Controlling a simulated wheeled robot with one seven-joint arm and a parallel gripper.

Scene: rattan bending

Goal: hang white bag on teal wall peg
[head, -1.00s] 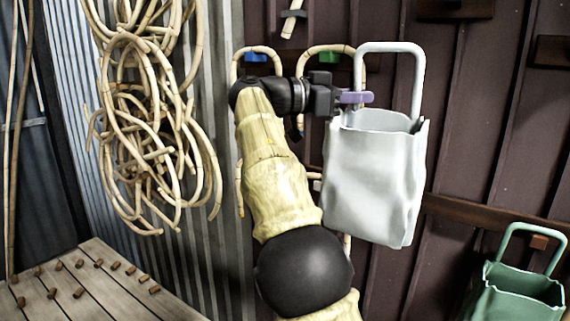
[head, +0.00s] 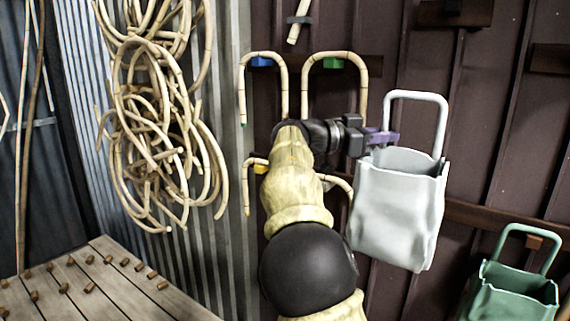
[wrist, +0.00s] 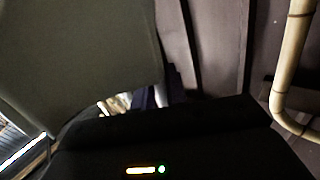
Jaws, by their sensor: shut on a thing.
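The white bag (head: 398,210) hangs upright, slightly tilted, from its stiff looped handle in the head view, in front of the dark wall. My gripper (head: 383,138), with purple fingers, is shut on the left leg of the handle, just above the bag's rim. In the wrist view the bag (wrist: 80,60) fills the upper left as a dim panel, and the fingers are mostly hidden. No peg clearly reads as teal. A green peg (head: 333,62) and a blue peg (head: 261,61) on the wall each carry a bent rattan piece.
A yellow peg (head: 261,169) sits lower, partly behind my arm, with bent rattan on it. A green bag (head: 515,285) hangs at lower right by a wooden block. Coiled rattan (head: 150,120) hangs at left above a slatted table (head: 110,290) with small wooden pegs.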

